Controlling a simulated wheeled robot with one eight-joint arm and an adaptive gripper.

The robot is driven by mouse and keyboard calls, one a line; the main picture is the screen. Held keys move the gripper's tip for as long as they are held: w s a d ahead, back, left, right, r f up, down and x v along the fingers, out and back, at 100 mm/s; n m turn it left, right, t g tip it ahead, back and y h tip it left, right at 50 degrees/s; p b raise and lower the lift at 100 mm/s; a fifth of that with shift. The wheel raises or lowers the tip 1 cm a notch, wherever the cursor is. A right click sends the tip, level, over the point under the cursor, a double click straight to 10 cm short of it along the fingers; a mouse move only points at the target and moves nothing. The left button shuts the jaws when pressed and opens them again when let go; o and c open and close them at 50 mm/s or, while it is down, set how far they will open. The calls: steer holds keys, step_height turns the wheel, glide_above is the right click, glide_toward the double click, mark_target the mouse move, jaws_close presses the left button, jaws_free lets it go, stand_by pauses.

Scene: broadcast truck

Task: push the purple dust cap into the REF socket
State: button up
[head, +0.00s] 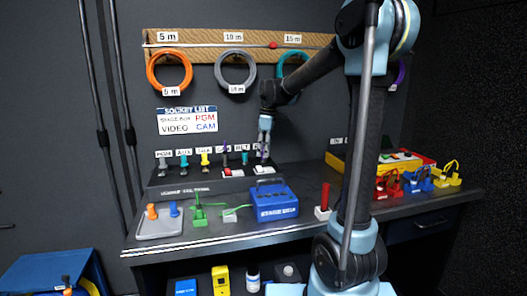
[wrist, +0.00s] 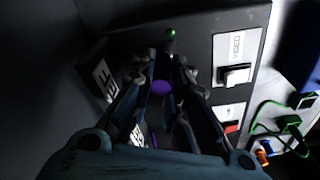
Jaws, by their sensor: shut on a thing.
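My gripper (head: 264,151) hangs over the right end of the dark socket box (head: 205,187) at the back of the bench, fingers pointing down. In the wrist view my gripper's fingers (wrist: 163,72) are on both sides of the purple dust cap (wrist: 162,88), and they are shut on it. The cap's lower side and the REF socket are hidden by the fingers, so I cannot tell whether the cap touches the socket. A white label (wrist: 104,82) stands beside the fingers, its text hard to read.
Several coloured plugs stand in the box to the left, including a yellow one (head: 205,160). A white rocker switch (wrist: 236,75) and a small green light (wrist: 171,32) are close to the fingers. A blue case (head: 273,201) and a grey tray (head: 160,225) stand in front.

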steer(key=shift+f, duration=0.2)
steer(key=o, duration=0.8)
steer(key=shift+o, duration=0.2)
steer(key=shift+d+r, duration=0.25)
steer(key=shift+r, duration=1.6)
steer(key=shift+d+r, duration=0.2)
steer(key=shift+r, duration=1.6)
